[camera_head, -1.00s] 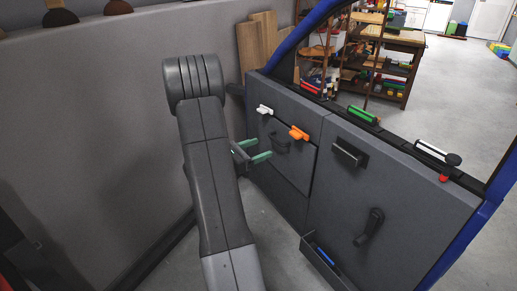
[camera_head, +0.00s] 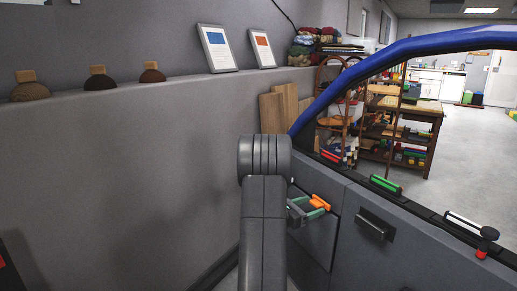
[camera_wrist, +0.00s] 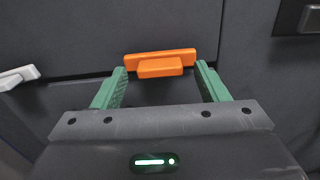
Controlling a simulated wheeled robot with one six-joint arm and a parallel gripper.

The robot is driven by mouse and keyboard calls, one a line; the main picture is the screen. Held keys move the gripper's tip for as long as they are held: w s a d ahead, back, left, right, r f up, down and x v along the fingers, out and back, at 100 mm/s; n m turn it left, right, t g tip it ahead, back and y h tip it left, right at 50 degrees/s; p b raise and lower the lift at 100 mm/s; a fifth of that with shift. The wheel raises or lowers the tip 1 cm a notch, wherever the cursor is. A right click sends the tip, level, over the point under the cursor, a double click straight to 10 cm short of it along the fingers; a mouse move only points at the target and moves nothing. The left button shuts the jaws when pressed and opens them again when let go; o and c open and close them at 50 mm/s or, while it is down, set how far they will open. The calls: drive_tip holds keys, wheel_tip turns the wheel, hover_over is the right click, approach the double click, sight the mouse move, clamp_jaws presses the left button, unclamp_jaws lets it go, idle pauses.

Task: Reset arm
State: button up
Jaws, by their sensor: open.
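My gripper (camera_head: 309,210) is open, with green fingers, and points toward the car door (camera_head: 355,260). In the wrist view my gripper (camera_wrist: 160,85) has its fingers spread on either side of, and short of, an orange handle (camera_wrist: 160,62) on the dark grey door panel. The fingers look empty; I cannot tell whether they touch the handle. In the head view the orange handle (camera_head: 319,202) shows just beyond the fingertips. My dark grey arm hides part of the door's left side.
A white handle (camera_wrist: 18,77) is left of the orange one in the wrist view. A black handle (camera_head: 375,224) and a green piece (camera_head: 385,185) are to the right. A grey wall (camera_head: 130,180) stands left of my arm. Shelves (camera_head: 405,130) stand behind the window opening.

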drive_tip(key=shift+w+d, duration=0.15)
drive_tip(key=shift+d, duration=0.15)
drive_tip(key=shift+a, duration=0.1)
drive_tip(key=p+v, duration=0.2)
drive_tip(key=v, duration=1.2)
drive_tip(key=b+x, duration=0.2)
drive_tip(key=x, duration=1.2)
drive_tip(key=shift+d, duration=0.3)
drive_tip(key=shift+a+r+n+p, duration=0.25)
drive_tip(key=shift+n+p, duration=0.55)
drive_tip(key=shift+p, duration=0.45)
drive_tip(key=n+p, duration=0.4)
drive_tip(key=p, duration=0.1)
drive_tip(key=shift+n, duration=0.3)
drive_tip(key=p+v, duration=0.1)
drive_tip(key=v, duration=1.2)
drive_tip(key=shift+f, duration=0.3)
